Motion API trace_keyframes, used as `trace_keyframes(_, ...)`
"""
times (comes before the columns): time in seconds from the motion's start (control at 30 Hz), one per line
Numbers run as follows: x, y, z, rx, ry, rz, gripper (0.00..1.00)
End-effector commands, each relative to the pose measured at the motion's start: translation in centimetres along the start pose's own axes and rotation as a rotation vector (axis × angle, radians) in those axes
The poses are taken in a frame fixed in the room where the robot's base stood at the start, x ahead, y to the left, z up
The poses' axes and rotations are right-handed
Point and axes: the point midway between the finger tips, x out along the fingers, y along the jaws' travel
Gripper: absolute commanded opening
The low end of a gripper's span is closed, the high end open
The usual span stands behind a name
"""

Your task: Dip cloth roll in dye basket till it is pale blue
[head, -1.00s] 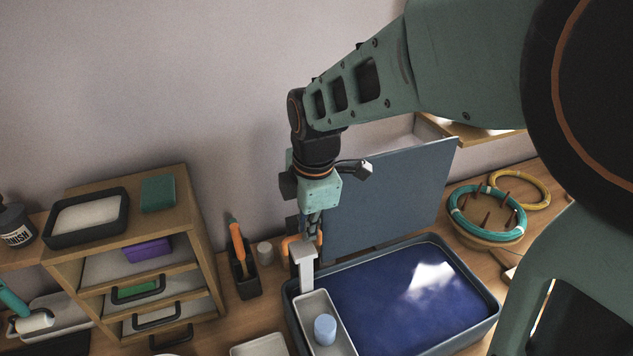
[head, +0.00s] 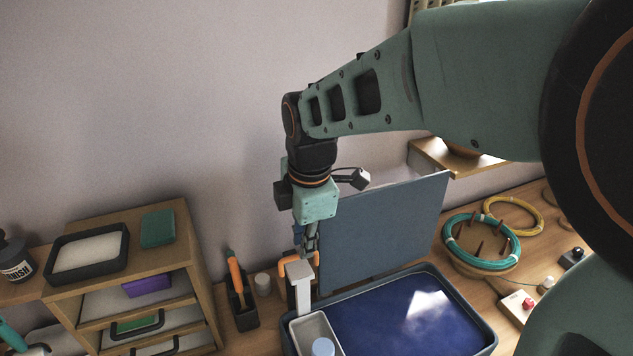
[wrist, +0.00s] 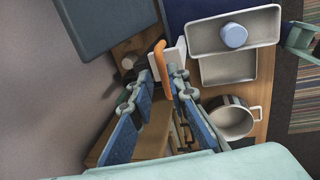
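The cloth roll (head: 323,347) is a light blue cylinder standing in a narrow pale dip tray (head: 306,331); it also shows in the wrist view (wrist: 233,35). The tray sits at the left side of the dye basket (head: 478,314), a wide blue-grey basin of dark blue liquid. A pale post (head: 301,292) rises from the tray to an orange handle (head: 297,268). My gripper (wrist: 162,71) points down at this handle. Its blue fingers are apart, with the orange handle (wrist: 164,62) between the tips and gaps visible beside it. The tray's lower end is cut off in the head view.
A blue-grey panel (head: 385,235) stands upright behind the basin. A wooden drawer unit (head: 185,240) and a dark tool holder (head: 241,307) stand left. A peg stand with teal coil (head: 481,240) is right. The wrist view shows another pale tray (wrist: 228,68) and a pot (wrist: 232,118).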

Motion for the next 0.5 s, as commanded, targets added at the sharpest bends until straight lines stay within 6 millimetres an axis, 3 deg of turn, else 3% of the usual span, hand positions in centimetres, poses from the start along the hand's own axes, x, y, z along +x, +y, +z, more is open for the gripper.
trace_keyframes(0.3, -6.1, 1.3, 0.0, 0.000, 0.000, 0.006, 0.16)
trace_keyframes(0.5, -8.3, 1.7, 0.0, -0.001, 0.000, 0.005, 0.16)
